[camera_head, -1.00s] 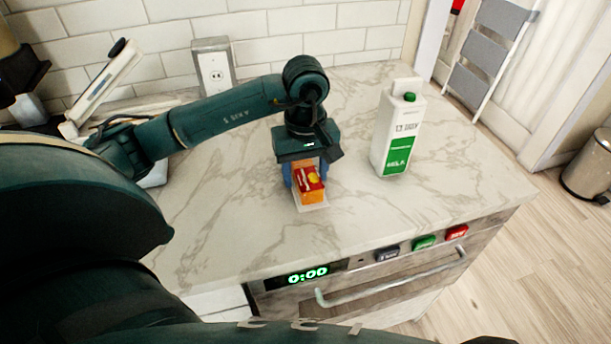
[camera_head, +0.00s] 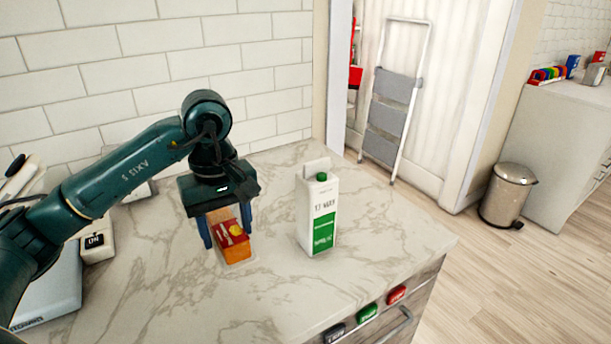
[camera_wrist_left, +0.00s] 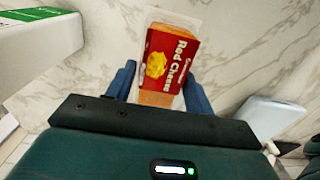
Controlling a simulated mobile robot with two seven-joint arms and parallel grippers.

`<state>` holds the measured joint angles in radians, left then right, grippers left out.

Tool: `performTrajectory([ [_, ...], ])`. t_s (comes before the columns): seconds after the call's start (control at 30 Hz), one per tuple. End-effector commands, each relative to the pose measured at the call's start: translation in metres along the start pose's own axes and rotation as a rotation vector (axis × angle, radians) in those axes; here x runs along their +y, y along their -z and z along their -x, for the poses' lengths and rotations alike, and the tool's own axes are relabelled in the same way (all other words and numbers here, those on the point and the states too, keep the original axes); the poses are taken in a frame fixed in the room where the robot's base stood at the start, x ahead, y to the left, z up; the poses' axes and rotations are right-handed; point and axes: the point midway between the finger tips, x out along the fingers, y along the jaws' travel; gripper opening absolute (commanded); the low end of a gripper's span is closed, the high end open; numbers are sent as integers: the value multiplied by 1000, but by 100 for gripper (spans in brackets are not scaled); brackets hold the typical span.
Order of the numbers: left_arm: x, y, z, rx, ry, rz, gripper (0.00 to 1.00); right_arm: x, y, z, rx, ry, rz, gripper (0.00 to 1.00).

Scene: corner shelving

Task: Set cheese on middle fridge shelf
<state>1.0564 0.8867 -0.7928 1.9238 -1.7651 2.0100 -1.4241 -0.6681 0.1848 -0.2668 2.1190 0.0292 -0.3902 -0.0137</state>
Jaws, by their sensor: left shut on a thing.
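The cheese is an orange block with a red label (camera_head: 233,241), in a clear pack, above the marble counter. My left gripper (camera_head: 229,238) is shut on it, with a blue finger at each side. In the left wrist view the cheese (camera_wrist_left: 170,62) reads "Red Cheese" and sits between the blue fingers (camera_wrist_left: 166,85). I cannot tell whether its underside touches the counter. No fridge shelf can be made out. My right gripper is not in view.
A white and green milk carton (camera_head: 318,215) stands upright on the counter (camera_head: 390,225), right of the cheese. A step ladder (camera_head: 393,100) leans by the doorway. A metal bin (camera_head: 508,194) stands on the open wooden floor (camera_head: 465,275).

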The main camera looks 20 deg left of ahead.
Motion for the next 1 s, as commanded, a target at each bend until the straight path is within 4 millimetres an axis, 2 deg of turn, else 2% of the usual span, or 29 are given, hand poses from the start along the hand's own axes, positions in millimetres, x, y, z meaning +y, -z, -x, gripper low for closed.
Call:
performTrajectory([
  [0.17,4,-8,-2,4,3,-95,19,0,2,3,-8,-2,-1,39],
  [0.4,18,-48,-29,9,6,-559,19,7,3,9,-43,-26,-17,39],
  [0.6,21,-71,-46,3,2,-815,19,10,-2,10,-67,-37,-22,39],
  [1.0,21,-74,-50,1,-1,-850,19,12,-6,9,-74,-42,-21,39],
])
